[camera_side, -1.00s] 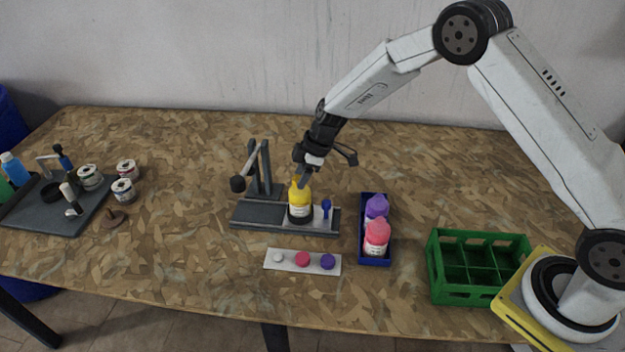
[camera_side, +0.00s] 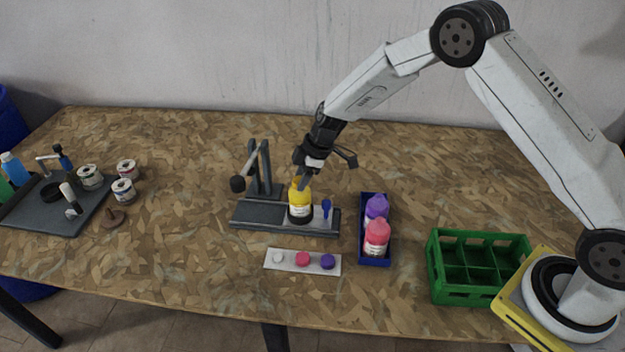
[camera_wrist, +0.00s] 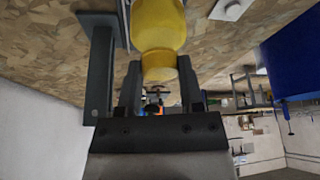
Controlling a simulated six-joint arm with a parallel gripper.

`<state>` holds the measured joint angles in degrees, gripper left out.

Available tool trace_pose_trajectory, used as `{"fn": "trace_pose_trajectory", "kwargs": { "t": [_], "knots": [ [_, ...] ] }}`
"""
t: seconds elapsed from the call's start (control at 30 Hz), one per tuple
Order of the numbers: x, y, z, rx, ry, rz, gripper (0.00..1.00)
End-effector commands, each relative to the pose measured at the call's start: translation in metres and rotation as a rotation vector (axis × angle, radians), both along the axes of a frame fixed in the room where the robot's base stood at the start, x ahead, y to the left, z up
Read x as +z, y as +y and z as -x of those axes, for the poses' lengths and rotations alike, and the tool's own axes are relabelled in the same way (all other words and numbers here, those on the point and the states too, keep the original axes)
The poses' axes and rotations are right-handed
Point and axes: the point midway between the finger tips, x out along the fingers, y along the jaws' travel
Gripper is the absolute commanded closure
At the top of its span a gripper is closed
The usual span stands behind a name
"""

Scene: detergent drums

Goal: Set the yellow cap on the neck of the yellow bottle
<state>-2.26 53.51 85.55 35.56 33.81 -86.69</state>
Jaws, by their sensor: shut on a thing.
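The yellow bottle (camera_side: 300,206) stands upright in the dark holder of the grey press-like fixture (camera_side: 250,217). In the wrist view its yellow body (camera_wrist: 158,22) fills the top middle. My gripper (camera_side: 302,181) is right above the bottle, fingers pointing down. In the wrist view my gripper (camera_wrist: 157,80) is shut on the yellow cap (camera_wrist: 158,68), with a finger on either side. The cap is in line with the bottle's neck and appears to meet it. The fingers and cap hide the neck, so I cannot tell whether the cap is fully seated.
The fixture's lever (camera_side: 248,166) rises left of the bottle, and a small blue item (camera_side: 326,208) stands right of it. A blue tray (camera_side: 375,262) holds purple and pink bottles. A cap strip (camera_side: 290,267) lies in front; a green crate (camera_side: 478,297) stands right.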

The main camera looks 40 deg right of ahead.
Motion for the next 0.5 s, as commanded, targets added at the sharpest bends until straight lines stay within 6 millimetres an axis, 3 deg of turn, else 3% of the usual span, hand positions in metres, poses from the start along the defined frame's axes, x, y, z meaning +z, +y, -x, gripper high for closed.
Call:
{"fn": "trace_pose_trajectory", "kwargs": {
  "t": [0.17,0.2,0.3,0.33,0.5],
  "knots": [
    [0.0001,0.0,0.0,0.0,0.0,0.0,1.0],
    [0.0001,0.0,0.0,0.0,0.0,0.0,0.49],
    [0.0001,0.0,0.0,0.0,0.0,0.0,0.18],
    [0.0001,0.0,0.0,0.0,0.0,0.0,0.11],
    [0.0001,0.0,0.0,0.0,0.0,0.0,0.11]
  ]
}}
